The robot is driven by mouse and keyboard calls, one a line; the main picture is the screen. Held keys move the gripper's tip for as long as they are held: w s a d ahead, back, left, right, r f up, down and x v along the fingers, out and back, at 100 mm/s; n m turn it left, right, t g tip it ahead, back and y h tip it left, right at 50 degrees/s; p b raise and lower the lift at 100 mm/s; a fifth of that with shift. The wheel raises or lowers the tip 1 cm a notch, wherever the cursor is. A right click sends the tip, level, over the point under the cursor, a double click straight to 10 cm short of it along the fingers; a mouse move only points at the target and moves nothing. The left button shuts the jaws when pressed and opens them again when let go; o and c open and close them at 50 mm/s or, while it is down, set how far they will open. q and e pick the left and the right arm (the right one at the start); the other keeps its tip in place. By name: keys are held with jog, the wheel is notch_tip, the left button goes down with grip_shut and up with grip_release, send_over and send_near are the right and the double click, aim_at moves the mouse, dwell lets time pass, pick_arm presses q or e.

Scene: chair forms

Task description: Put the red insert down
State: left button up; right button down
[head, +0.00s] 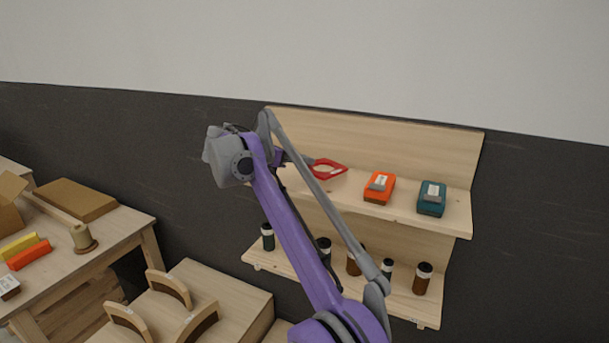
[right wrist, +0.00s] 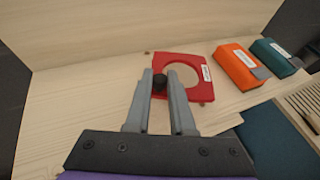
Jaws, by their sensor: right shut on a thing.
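The red insert (head: 327,161) is a flat red piece with a large rounded opening and a white label. It is at the left part of the upper wooden shelf (head: 448,209) in the head view. In the right wrist view the red insert (right wrist: 205,91) lies roughly flat over the pale shelf board. I cannot tell whether it touches the board. My left gripper is not in view.
An orange box (head: 378,188) and a teal box (head: 431,199) stand right of the insert on the upper shelf. Several dark and brown jars (head: 422,279) stand on the lower shelf, partly behind my arm.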

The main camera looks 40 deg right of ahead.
aim_at(300, 183)
jog(key=f, duration=0.3)
jog(key=shift+w+f+b, duration=0.3)
jog(key=shift+w+b, duration=0.05)
jog(key=shift+w, duration=0.05)
jog(key=shift+s+r, duration=0.2)
jog(key=shift+s, duration=0.1)
jog(key=shift+w+f, duration=0.15)
jog(key=shift+f, duration=0.05)
jog(key=c, duration=0.8)
grip_release()
jog(key=shift+r, duration=0.15)
jog(key=v, duration=1.2)
jog(key=shift+a+p, duration=0.1)
jog(key=shift+p, duration=0.3)
